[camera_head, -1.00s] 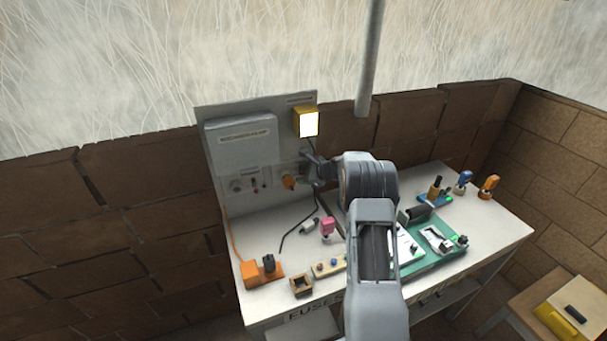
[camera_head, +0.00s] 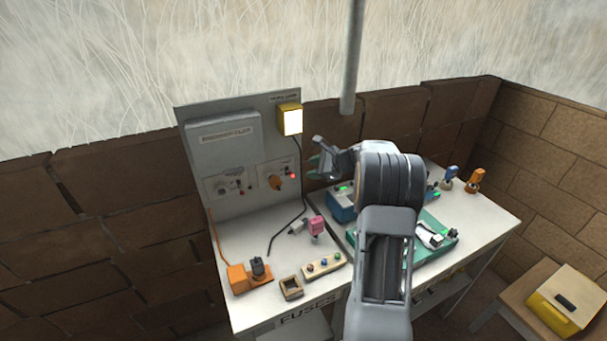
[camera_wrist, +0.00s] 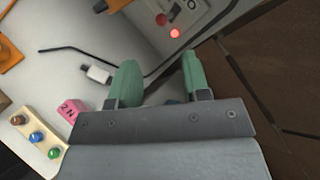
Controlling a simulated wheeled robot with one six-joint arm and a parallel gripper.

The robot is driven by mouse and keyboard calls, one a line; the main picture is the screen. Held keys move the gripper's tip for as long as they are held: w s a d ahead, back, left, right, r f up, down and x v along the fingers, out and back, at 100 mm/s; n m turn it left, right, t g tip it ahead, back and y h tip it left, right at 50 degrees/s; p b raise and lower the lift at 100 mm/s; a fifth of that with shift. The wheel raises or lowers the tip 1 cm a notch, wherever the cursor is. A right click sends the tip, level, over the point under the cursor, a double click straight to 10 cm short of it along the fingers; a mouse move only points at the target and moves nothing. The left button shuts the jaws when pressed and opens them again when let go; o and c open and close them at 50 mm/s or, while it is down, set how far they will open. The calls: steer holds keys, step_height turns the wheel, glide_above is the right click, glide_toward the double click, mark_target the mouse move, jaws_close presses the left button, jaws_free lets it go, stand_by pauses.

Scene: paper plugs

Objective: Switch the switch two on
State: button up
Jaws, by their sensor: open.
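The upright panel (camera_head: 250,140) at the back of the bench carries two switch plates. The left plate (camera_head: 229,187) has dark knobs. The lettering is too small to tell which is switch two. In the wrist view the glowing red light (camera_wrist: 175,33) shows beyond the fingers. My gripper (camera_head: 318,160) is right of the orange knob, apart from the panel. Its green fingers (camera_wrist: 160,80) are open with nothing between them.
A lit yellow lamp (camera_head: 290,119) is on the panel's upper right. On the bench are a black cable (camera_head: 286,230), a pink plug (camera_head: 316,226), a button strip (camera_head: 323,265), an orange socket (camera_head: 238,279) and a wooden box (camera_head: 291,287). A grey pole (camera_head: 351,60) hangs above.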

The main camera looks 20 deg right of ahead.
steer(key=shift+v, duration=1.15)
